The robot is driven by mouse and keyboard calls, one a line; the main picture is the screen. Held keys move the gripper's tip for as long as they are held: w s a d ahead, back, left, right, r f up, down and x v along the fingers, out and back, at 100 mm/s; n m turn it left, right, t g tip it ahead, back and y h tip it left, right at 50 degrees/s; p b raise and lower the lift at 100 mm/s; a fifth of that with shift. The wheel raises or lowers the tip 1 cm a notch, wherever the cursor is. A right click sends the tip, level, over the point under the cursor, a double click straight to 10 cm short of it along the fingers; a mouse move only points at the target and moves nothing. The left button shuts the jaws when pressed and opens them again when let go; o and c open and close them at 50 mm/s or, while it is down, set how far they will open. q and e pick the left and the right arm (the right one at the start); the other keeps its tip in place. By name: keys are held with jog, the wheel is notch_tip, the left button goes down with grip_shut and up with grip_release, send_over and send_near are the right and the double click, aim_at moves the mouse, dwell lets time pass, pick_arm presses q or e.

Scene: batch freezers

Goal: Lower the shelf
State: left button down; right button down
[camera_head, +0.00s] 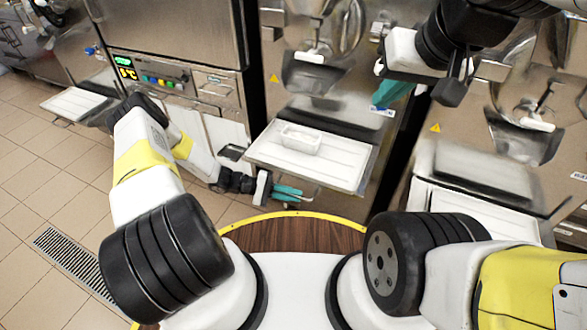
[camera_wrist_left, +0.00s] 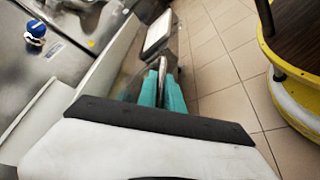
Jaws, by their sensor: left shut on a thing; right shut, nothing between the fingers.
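The shelf (camera_head: 338,173) is a white-topped ledge on the front of the middle freezer and stands out roughly level. A small clear-white container sits on it. My left gripper (camera_head: 287,193) is at the shelf's front left edge, just below the top. Its teal fingers show in the left wrist view (camera_wrist_left: 163,88), closed around a thin metal bar that seems to be the shelf's handle. The exact contact is partly hidden by the fingers. My right gripper (camera_head: 390,93) is shut and empty, up in front of the freezer, to the right of and above the shelf.
The small container (camera_head: 300,139) stands near the shelf's back left. Another shelf (camera_head: 470,205) is on the right freezer, and one more (camera_head: 75,103) is at the left machine. Tiled floor (camera_head: 50,190) is open at left. A floor drain (camera_head: 72,265) lies there.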

pick_arm(q)
notch_tip(320, 180, down, 12)
jog(key=shift+f, duration=0.25)
jog(key=shift+a, duration=0.1)
jog(key=c, duration=1.6)
grip_release()
jog(key=shift+o, duration=0.6)
jog(key=v, duration=0.7)
jog(key=shift+a, duration=0.35)
